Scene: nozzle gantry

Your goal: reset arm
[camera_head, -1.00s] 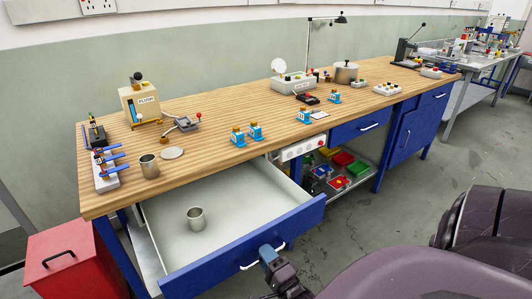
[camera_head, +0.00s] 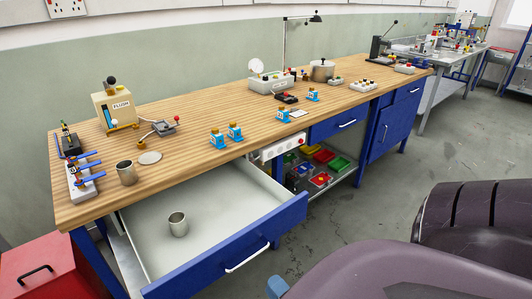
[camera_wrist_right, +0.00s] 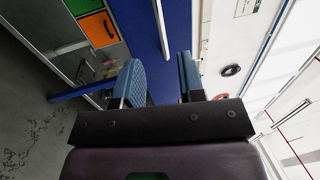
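In the head view my right gripper (camera_head: 277,288) shows only as a blue fingertip at the bottom edge, below and apart from the handle (camera_head: 247,258) of the open blue drawer (camera_head: 230,255). In the right wrist view the two blue fingers of this gripper (camera_wrist_right: 161,75) stand apart with nothing between them. A pale bar, apparently the drawer handle (camera_wrist_right: 161,22), lies beyond the fingertips against a blue front. My left gripper is in neither view.
The open drawer, holding a metal cup (camera_head: 178,224), juts out from the wooden workbench (camera_head: 200,110). A red box (camera_head: 45,268) stands at the lower left. Coloured bins (camera_head: 322,156) sit on a shelf under the bench.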

